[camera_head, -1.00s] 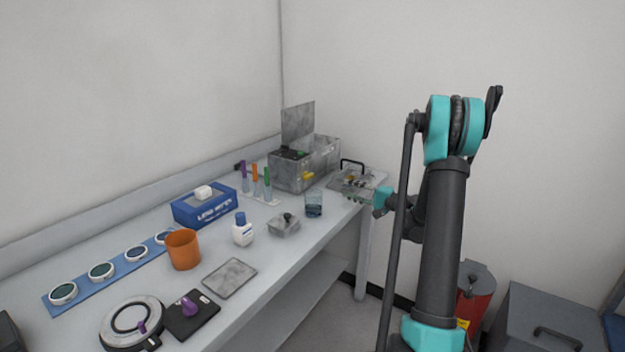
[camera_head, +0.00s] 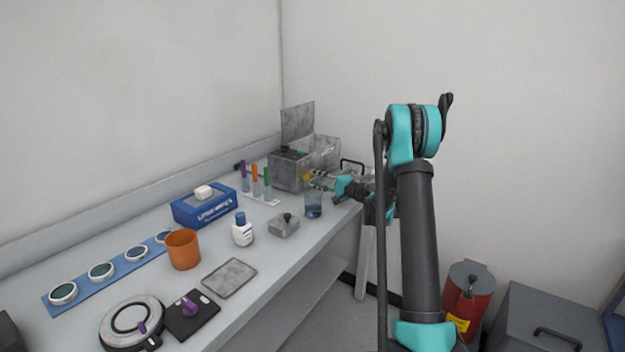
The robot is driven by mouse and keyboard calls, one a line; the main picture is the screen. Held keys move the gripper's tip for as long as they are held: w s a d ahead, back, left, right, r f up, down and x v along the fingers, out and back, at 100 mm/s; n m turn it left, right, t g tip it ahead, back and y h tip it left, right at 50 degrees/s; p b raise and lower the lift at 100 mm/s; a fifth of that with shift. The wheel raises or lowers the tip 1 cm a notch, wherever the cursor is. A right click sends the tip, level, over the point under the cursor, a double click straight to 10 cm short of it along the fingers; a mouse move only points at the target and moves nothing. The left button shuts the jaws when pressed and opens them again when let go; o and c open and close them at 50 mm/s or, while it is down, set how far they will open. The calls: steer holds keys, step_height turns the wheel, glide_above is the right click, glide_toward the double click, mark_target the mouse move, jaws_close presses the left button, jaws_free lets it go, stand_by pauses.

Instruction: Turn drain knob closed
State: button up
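A grey metal tank with a raised lid (camera_head: 291,172) stands at the far end of the bench. A small yellow part (camera_head: 307,176), which looks like the drain knob, is low on the tank's side facing me. My gripper (camera_head: 318,181) reaches in from the right, with its fingers pointing left towards the yellow part. The fingertips are very close to it and overlap its right side in the picture. I cannot tell whether they touch it or how far apart they are. The knob's turn position is too small to read.
A glass of bluish liquid (camera_head: 313,205) stands just below my gripper in the picture. Test tubes (camera_head: 255,180) stand left of the tank. A flat tray with a black handle (camera_head: 352,167) lies behind my gripper. A small grey lidded box (camera_head: 284,226) sits nearer.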

steer(key=shift+x, duration=0.95)
jaws_close()
